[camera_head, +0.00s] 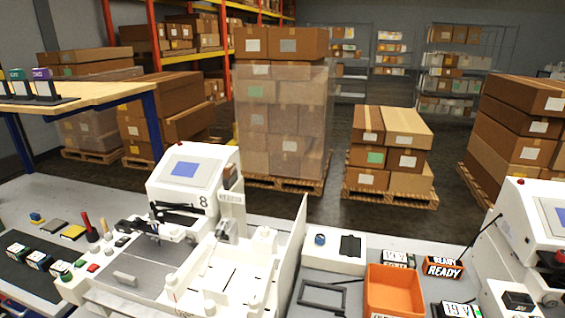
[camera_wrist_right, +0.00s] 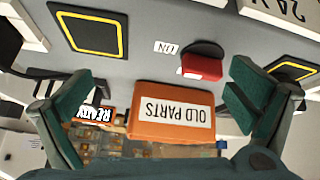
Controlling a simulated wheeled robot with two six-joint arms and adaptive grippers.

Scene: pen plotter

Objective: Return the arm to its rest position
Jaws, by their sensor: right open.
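My right gripper (camera_wrist_right: 163,95) shows in the right wrist view with its two teal fingers spread wide apart. Nothing is between the fingers. An orange box labelled OLD PARTS (camera_wrist_right: 150,124) appears upside down beyond the gap, apart from the fingers. Neither of my arms shows in the head view, and my left gripper is in no view. The white plotter marked 8 (camera_head: 183,187) stands on the bench at the middle left of the head view.
An orange bin (camera_head: 394,284) and a READY sign (camera_head: 443,267) are right of the plotter. Another white machine (camera_head: 520,225) stands at the far right. A dark mat (camera_head: 30,280) with small items lies at left. A red block (camera_wrist_right: 201,66) shows in the wrist view.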

